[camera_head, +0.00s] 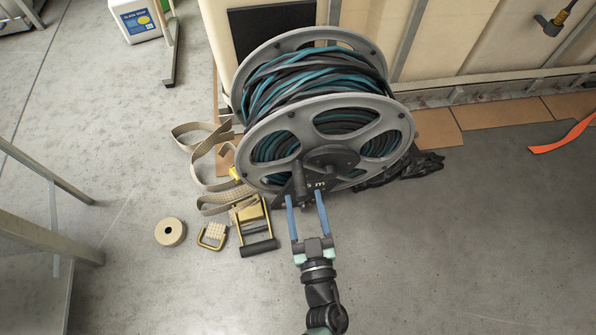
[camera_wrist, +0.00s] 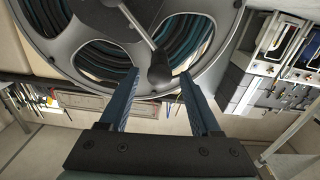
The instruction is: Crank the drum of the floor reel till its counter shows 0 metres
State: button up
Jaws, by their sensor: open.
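The floor reel (camera_head: 338,110) is a grey drum wound with teal and black hose. Its near flange fills the upper wrist view (camera_wrist: 75,52). A crank arm runs from the dark hub (camera_head: 332,157) to a black handle (camera_wrist: 160,70), low on the flange. A small dark counter (camera_head: 316,185) shows a white digit and "m" in the head view; the digit is too small to read surely. My gripper (camera_head: 304,196) is open, its two blue fingers pointing at the reel. In the wrist view the handle appears between the fingertips (camera_wrist: 158,75); whether they straddle it I cannot tell.
A beige strap (camera_head: 198,165), a yellow ratchet buckle (camera_head: 252,222) and a tape roll (camera_head: 170,232) lie left of my gripper. Black crumpled material (camera_head: 405,168) lies right of the reel. A pallet tank (camera_head: 470,45) stands behind.

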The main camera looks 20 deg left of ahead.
aim_at(297, 171)
jog(key=b+x, duration=0.3)
jog(key=x, duration=0.4)
jog(key=shift+w+a+f, duration=0.1)
jog(key=shift+w+a, duration=0.05)
jog(key=shift+w, duration=0.15)
jog(key=shift+w+a+b, duration=0.3)
jog(key=shift+w+b, duration=0.05)
jog(key=shift+w, duration=0.05)
grip_shut()
jog(key=shift+s, duration=0.1)
dwell(0.6)
